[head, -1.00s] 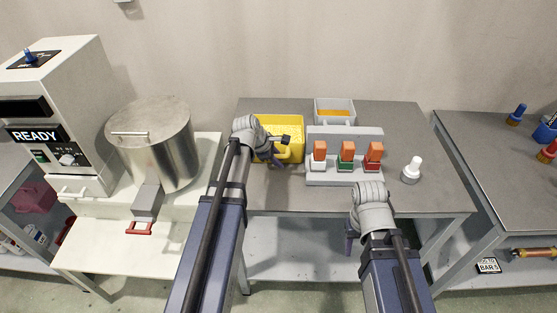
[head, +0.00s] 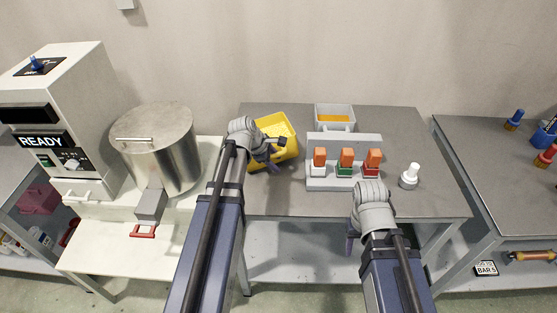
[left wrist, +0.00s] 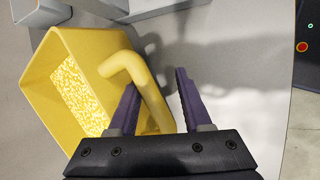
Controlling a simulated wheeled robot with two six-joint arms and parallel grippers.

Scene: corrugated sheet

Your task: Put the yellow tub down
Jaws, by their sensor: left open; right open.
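The yellow tub (head: 291,150) is at the left of the grey middle table, turned at an angle; my left arm partly covers it. In the left wrist view the tub (left wrist: 50,103) holds pale yellow pellets, and its handle (left wrist: 150,88) shows between my fingers. My left gripper (left wrist: 156,82) is open, one finger on each side of the handle; I cannot tell whether either finger touches it. In the head view my left gripper (head: 274,152) is at the tub's near side. My right gripper (head: 350,238) is open and empty in front of the table edge, partly hidden by its wrist.
A grey rack (head: 344,183) with several orange-topped items stands right of the tub. Behind it is a grey bin (head: 335,111) with orange contents. A white bottle (head: 410,177) stands further right. A steel pot (head: 155,150) is on the left bench. The table's front left is clear.

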